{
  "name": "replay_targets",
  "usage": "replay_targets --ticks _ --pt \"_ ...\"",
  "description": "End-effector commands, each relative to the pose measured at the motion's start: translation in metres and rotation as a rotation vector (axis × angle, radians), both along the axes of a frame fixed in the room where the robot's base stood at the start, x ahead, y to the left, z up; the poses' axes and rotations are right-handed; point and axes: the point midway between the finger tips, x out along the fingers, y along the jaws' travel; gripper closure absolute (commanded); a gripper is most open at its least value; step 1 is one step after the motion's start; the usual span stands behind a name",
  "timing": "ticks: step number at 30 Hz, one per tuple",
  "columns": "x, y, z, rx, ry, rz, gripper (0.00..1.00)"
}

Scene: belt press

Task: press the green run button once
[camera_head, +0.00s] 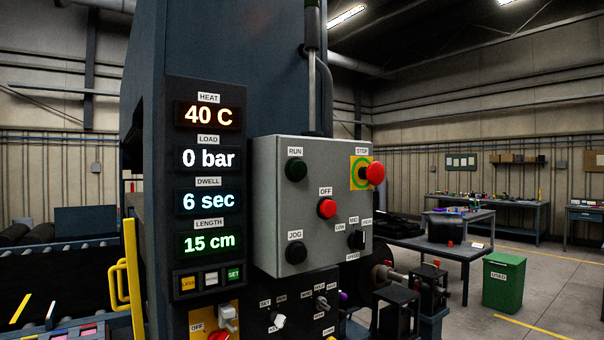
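My gripper is not in view. Nothing covers the run button.
A red mushroom stop button (375,173) sticks out at the box's upper right. A speed selector (356,240) is below it. A display column (208,185) stands left of the box, reading 40 C, 0 bar, 6 sec, 15 cm. A yellow handle (130,275) is lower left.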

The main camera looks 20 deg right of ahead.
Motion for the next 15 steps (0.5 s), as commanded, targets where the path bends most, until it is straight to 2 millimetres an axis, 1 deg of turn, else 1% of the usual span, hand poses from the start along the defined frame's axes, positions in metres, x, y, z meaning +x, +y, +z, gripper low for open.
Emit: replay_targets --ticks 11,12,14,15 --pt "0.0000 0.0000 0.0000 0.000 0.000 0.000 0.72" --pt "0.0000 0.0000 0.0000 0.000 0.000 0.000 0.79" --pt "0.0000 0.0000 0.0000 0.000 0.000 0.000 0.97" --pt "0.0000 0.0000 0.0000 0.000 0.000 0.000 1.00"
